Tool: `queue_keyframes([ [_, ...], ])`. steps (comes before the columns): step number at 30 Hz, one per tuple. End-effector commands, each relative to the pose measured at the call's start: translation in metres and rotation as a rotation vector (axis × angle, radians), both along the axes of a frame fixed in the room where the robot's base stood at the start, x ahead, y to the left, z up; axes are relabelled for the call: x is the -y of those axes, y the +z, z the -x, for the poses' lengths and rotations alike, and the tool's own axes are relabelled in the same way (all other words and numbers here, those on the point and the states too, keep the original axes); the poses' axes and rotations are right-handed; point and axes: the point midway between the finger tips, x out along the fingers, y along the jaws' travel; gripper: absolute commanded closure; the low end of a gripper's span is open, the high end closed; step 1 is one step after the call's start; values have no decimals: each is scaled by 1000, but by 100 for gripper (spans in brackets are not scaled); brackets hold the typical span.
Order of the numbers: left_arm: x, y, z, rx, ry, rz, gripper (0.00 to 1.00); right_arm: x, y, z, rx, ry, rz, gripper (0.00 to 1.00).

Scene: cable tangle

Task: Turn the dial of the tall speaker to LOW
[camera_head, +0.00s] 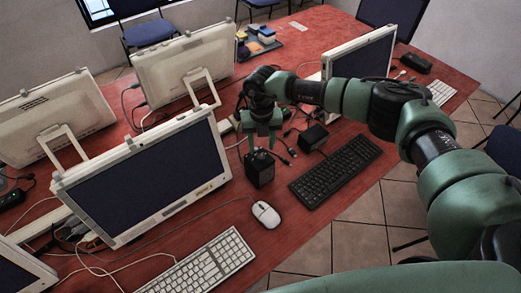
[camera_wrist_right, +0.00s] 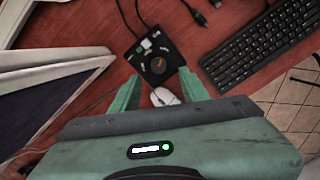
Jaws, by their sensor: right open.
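The tall speaker (camera_head: 260,170) is a black upright box on the red table, left of the black keyboard. In the right wrist view its top (camera_wrist_right: 147,50) faces the camera. There a round black dial (camera_wrist_right: 156,66) carries an orange mark, with small pale labels around it that are too small to read. My right gripper (camera_head: 262,138) points down just above the speaker, its green fingers apart and empty. In the right wrist view the gripper (camera_wrist_right: 157,88) has one finger on each side of the picture, with the dial between and beyond the tips. My left gripper is in no view.
A shorter black box (camera_head: 313,138) stands right of the speaker, with loose cables and plugs between. A large monitor (camera_head: 145,180) stands close on the left.

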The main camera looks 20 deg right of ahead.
Motion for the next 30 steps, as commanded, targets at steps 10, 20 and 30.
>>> queue_keyframes([
  [10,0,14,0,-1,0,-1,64,-1,-46,0,0,1,-3,55],
  [20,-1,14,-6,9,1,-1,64,-1,-52,0,1,2,-4,55],
  [30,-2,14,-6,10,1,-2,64,-1,-52,0,1,3,-5,100],
])
